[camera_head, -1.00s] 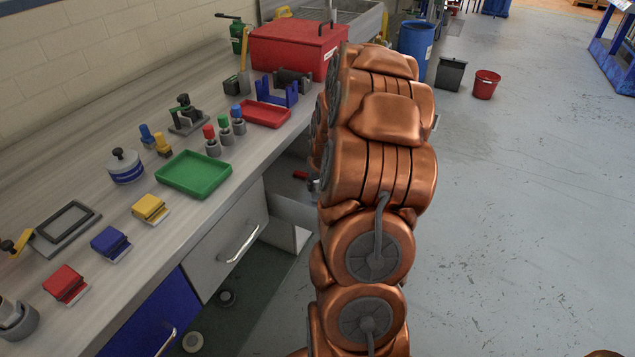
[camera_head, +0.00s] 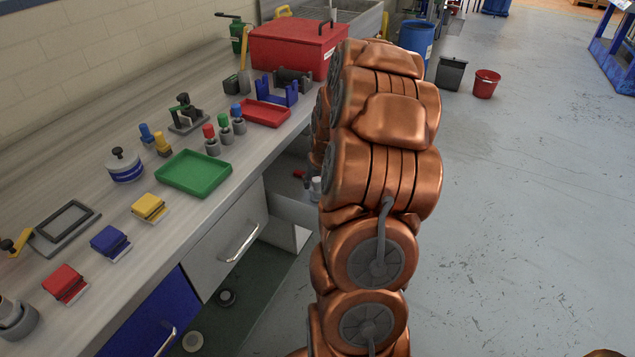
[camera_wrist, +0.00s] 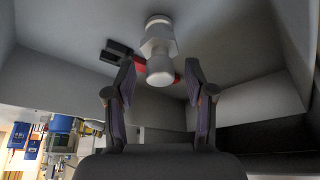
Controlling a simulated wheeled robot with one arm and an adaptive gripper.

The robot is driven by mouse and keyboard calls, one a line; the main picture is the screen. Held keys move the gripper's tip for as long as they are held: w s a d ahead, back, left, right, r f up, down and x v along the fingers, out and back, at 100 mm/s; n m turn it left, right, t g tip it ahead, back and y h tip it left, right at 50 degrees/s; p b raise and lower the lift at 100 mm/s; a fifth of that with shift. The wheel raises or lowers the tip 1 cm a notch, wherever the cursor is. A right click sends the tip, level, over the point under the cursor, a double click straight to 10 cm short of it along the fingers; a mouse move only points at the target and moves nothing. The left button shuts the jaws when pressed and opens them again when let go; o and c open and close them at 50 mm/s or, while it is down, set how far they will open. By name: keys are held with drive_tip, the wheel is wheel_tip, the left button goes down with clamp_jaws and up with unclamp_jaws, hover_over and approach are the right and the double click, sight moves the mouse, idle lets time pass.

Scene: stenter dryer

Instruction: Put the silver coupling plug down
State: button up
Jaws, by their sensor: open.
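The silver coupling plug (camera_wrist: 158,52) is in the wrist view, a pale stepped cylinder inside a grey drawer (camera_wrist: 228,65). My gripper (camera_wrist: 160,78) is open, with one finger on each side of the plug's near end and a visible gap at both sides. The plug seems to rest on the drawer's floor; the exact contact is hard to tell. In the head view a small part of the plug (camera_head: 316,185) shows in the open drawer (camera_head: 291,207) beside my arm. My gripper is hidden there behind my arm.
A red and black tool (camera_wrist: 121,54) lies in the drawer right by the plug. The drawer's walls stand close around my gripper. Above, the bench holds a green tray (camera_head: 194,174), a red tray (camera_head: 266,113) and a red toolbox (camera_head: 298,50).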

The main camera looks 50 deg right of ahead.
drive_tip(key=v, duration=1.1)
drive_tip(key=s+a+r+n+g+y, duration=0.1)
drive_tip(key=s+a+n, duration=0.15)
drive_tip(key=a, duration=0.95)
drive_tip(key=s+a+n+g+y, duration=0.1)
drive_tip(key=s+a, duration=0.3)
drive_tip(key=a, duration=0.7)
drive_tip(key=s+a+n+g, duration=0.1)
drive_tip(key=s+a+g, duration=0.1)
drive_tip(key=s+a, duration=0.3)
drive_tip(key=s+a+n+g, duration=0.1)
drive_tip(key=s+a, duration=0.5)
drive_tip(key=s, duration=0.6)
drive_tip(key=shift+a+r+g+b, duration=0.25)
drive_tip(key=shift+r+g+b, duration=0.1)
drive_tip(key=shift+g+b, duration=0.15)
wheel_tip(320, 180, up, 11)
drive_tip(key=p, duration=1.1)
drive_tip(key=shift+w+r, duration=0.2)
drive_tip(key=shift+w, duration=0.1)
